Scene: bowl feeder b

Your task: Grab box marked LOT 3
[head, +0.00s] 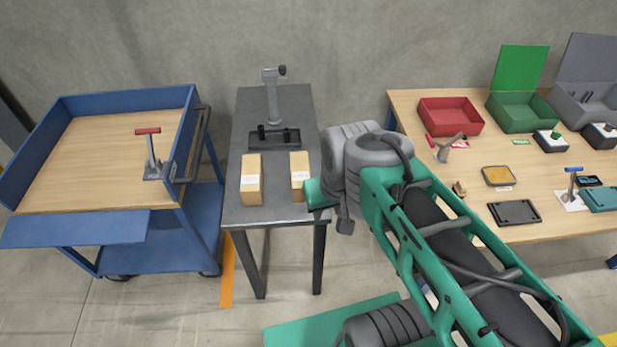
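Two tan cardboard boxes stand apart on the narrow grey table (272,212). The left box (251,186) and the right box (299,180) each carry a white label on the side facing me. The label print is too small to read, so I cannot tell which one is LOT 3. My arm reaches in from the lower right, and its bent joint is just right of the right box and partly covers the table's right edge. I cannot make out my gripper's fingers; they are hidden or out of view. Nothing is seen touching either box.
Behind the boxes are a black tray fixture (273,139) and a grey post stand (273,98). A blue cart (125,190) with a red-handled clamp (151,155) stands left. The wooden workbench (460,160) at right holds a red bin (451,116), a green bin (522,112) and several parts.

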